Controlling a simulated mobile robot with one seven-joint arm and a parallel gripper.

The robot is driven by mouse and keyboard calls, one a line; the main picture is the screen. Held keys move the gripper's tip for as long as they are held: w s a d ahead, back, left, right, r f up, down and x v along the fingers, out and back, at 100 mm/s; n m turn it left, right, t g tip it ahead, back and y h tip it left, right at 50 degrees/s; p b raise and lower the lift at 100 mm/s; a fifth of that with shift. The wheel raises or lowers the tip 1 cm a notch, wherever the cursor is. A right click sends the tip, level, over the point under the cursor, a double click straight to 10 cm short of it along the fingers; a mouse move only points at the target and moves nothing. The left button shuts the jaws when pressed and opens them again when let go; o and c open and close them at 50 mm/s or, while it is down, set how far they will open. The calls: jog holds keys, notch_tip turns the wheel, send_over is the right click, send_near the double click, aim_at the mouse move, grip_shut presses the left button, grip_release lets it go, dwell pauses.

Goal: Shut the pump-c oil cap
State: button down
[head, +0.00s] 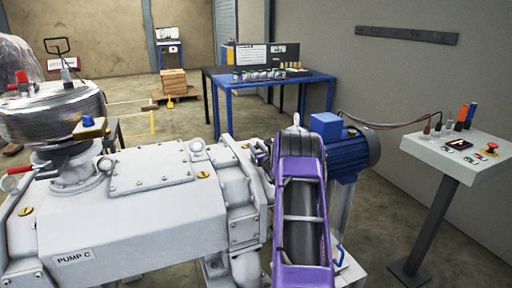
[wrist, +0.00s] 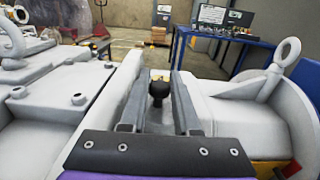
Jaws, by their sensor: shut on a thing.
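Pump C (head: 140,225), a large light-grey housing labelled "PUMP C", fills the lower left of the head view. In the wrist view, my gripper (wrist: 160,84) has its two dark fingers either side of a small black knob (wrist: 158,90) on a short stem, between pale pump castings. I take the knob to be the oil cap's handle; my gripper is shut on it. The rest of the cap is hidden, so I cannot tell how far it is closed. In the head view my purple arm covers the gripper and the cap.
A blue motor (head: 345,148) sits behind my arm. A grey control stand (head: 462,150) with a red button is at the right. A lifting eye (wrist: 285,52) rises right of my fingers. A blue workbench (head: 270,84) stands behind, with open floor to its left.

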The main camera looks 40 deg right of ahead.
jog(key=c, duration=0.6)
grip_release()
jog(key=shift+c, duration=0.2)
jog(key=shift+s, duration=0.1)
jog(key=p+v, duration=0.1)
jog(key=v, duration=1.6)
jog(key=shift+s, duration=0.15)
jog(key=shift+f, duration=0.1)
